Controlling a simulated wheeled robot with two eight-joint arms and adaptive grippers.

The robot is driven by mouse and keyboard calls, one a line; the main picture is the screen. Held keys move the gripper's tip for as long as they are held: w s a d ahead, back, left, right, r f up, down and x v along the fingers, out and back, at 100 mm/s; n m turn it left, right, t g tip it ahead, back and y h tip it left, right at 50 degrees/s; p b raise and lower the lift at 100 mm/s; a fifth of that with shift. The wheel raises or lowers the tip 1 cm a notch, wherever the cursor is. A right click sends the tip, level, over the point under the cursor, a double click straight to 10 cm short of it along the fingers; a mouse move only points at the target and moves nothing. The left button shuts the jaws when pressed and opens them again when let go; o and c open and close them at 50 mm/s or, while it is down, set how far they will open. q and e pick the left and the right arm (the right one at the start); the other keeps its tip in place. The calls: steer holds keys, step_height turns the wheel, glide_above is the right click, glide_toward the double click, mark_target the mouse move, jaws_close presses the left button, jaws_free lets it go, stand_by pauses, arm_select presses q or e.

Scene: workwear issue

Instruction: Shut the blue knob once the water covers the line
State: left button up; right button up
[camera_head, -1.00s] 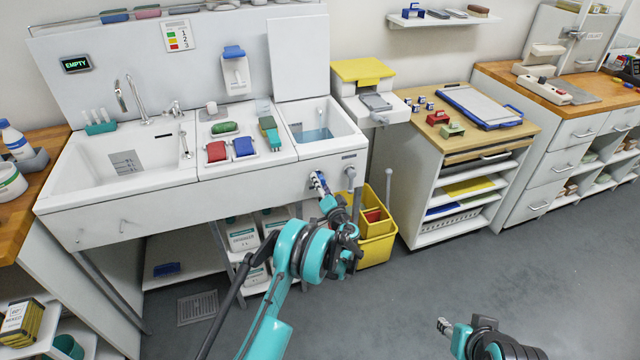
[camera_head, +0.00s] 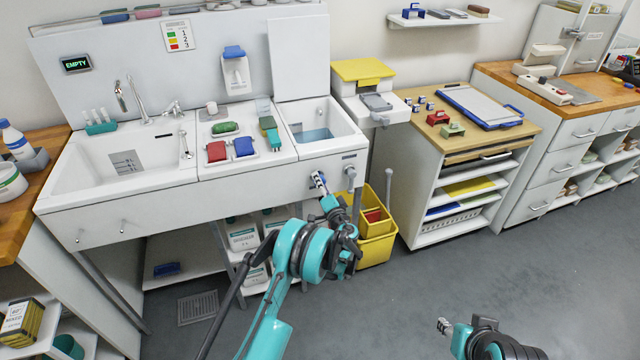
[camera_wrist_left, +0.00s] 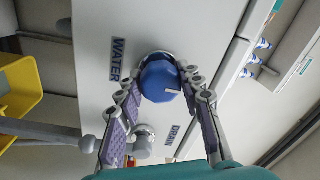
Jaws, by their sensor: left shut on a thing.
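The blue knob (camera_wrist_left: 160,80) sits on the white front panel beside the label WATER in the left wrist view. A white mark shows on its face. My left gripper (camera_wrist_left: 163,92) is shut on it, one finger on each side. In the head view my left gripper (camera_head: 319,181) is at the panel under the small basin (camera_head: 348,138), and it hides the knob. Bluish water (camera_head: 315,135) lies in that basin. I cannot make out the line. My right gripper (camera_head: 444,325) is low over the floor, away from the sink; its fingers are too small to read.
A grey drain knob (camera_wrist_left: 144,140) is close to the blue one, beside the label DRAIN. A yellow bucket (camera_head: 377,248) stands below the panel. A display (camera_head: 76,64) at the left reads EMPTY. The floor at right is clear.

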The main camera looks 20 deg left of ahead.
arm_select(q)
steer(key=o, duration=1.1)
steer(key=shift+o, duration=0.2)
steer(key=v, duration=1.2)
steer(key=s+a+r+n+g+h, duration=0.35)
steer(key=s+a+r+g, duration=0.3)
steer(key=s+r, duration=0.6)
steer(key=s+d+n+h, duration=0.1)
steer(key=s+d+h, duration=0.2)
steer(key=s, duration=0.9)
steer(key=s+d+n+g+h, duration=0.1)
steer(key=s+h, duration=0.3)
steer(key=s, duration=0.9)
steer(key=shift+s+d, duration=0.3)
steer(key=shift+d, duration=0.55)
